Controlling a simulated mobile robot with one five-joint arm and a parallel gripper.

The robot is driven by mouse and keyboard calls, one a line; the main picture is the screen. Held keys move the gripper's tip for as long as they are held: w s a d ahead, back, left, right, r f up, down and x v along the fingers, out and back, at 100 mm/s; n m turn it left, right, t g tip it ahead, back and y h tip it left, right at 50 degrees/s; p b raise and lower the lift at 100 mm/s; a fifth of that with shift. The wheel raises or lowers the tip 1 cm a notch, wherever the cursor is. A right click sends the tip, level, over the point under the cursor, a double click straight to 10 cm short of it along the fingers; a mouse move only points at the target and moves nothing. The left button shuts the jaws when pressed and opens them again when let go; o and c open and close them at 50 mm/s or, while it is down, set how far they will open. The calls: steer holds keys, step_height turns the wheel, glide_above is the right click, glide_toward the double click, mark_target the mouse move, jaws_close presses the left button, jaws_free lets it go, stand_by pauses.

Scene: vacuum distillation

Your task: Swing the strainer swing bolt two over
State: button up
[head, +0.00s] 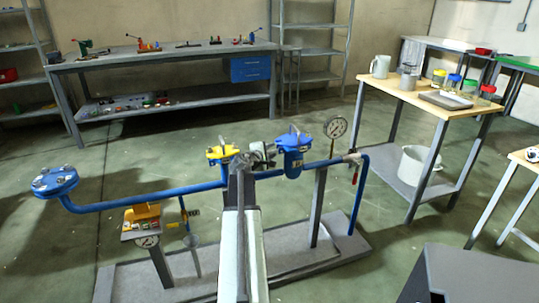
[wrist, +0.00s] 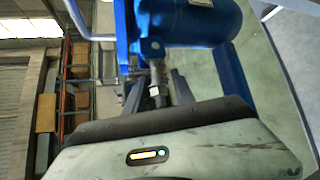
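The blue strainer (head: 293,158) stands on the blue pipe run, with a grey bail handle (head: 294,133) on its top. In the wrist view its blue body (wrist: 190,22) fills the top middle, seen sideways. A metal bolt with a pale nut (wrist: 154,92) shows just below it; I cannot tell which swing bolt this is. My gripper (wrist: 156,92) has dark fingers on either side of this bolt, apart from each other. Whether they touch it is unclear. In the head view my arm hides much of the gripper, left of the strainer.
A yellow-topped fitting (head: 221,153) sits left of my arm, and a blue flanged end (head: 55,182) lies further left. A pressure gauge (head: 335,127) rises right of the strainer. A wooden-topped table (head: 415,95) with containers stands at right. The floor at left is open.

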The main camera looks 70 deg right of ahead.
steer(key=shift+d, duration=0.2)
jaws_close()
steer(key=r+m+t+y+p, duration=0.1)
steer(key=m+t+y+p, duration=0.1)
steer(key=p, duration=0.5)
steer(key=shift+r+y, duration=0.15)
steer(key=shift+y, duration=0.35)
jaws_free()
